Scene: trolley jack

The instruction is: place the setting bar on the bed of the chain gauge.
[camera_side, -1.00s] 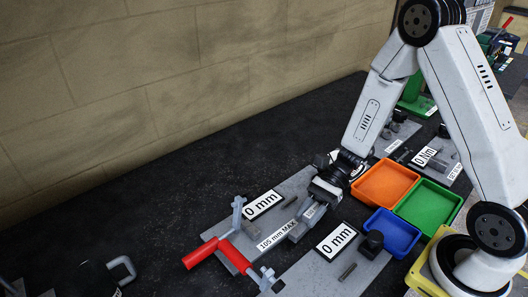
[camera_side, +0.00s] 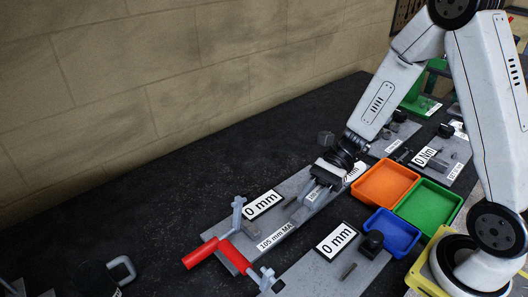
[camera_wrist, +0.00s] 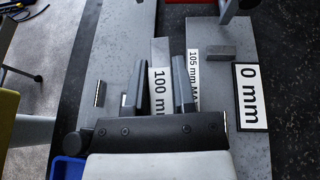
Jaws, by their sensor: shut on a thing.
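The setting bar is a pale grey bar (camera_wrist: 159,55) with a "100 m…" label, the rest hidden by my gripper. My gripper (camera_wrist: 157,85) is shut on it, one dark finger on each side. In the side view my gripper (camera_side: 324,178) points down over the right part of the chain gauge, a grey plate (camera_side: 228,245) with a "105 mm MAX" label and a red handle (camera_side: 200,253) at its left end. The "105 mm MAX" label (camera_wrist: 193,75) also shows beside the right finger. I cannot tell whether the bar touches the bed.
A second grey plate (camera_side: 305,275) with a "0 mm" sign and black knob lies in front. Orange (camera_side: 385,184), green (camera_side: 430,208) and blue (camera_side: 392,233) trays stand right of my gripper.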

